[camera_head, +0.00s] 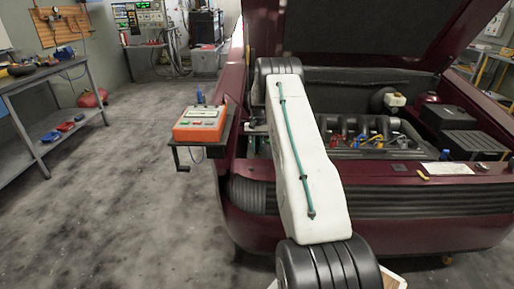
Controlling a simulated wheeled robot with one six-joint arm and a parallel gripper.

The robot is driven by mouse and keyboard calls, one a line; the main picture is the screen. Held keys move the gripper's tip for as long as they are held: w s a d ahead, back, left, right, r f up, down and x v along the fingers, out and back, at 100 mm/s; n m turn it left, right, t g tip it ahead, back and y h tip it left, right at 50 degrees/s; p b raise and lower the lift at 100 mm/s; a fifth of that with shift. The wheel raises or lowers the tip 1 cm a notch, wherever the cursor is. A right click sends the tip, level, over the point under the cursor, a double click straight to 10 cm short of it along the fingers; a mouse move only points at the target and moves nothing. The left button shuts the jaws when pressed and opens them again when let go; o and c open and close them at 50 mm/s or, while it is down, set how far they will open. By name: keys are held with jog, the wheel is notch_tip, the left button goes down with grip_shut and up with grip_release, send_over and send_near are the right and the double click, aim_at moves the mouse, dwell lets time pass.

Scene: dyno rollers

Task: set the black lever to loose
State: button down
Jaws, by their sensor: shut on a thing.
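I cannot make out a black lever for certain. A dark crank-like bar (181,160) hangs at the front left of a small shelf beside the car, and I cannot tell whether it is the lever. My white arm crosses the middle of the view, from the black joint at the bottom to another black joint over the car's left side. The arm beyond that upper joint is mostly hidden behind the white link. My gripper is not visible, nor is anything it may hold.
An orange box (200,124) with buttons sits on the small shelf (229,134). The dark red car (385,222) has its hood raised over the engine (365,143). A workbench (40,82) stands at left. The floor (135,200) left of the car is clear.

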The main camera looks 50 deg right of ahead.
jog(key=shift+s, duration=0.1)
jog(key=c, duration=1.4)
grip_release()
jog(key=shift+d, duration=0.1)
jog(key=shift+r, duration=0.35)
jog(key=v, duration=0.7)
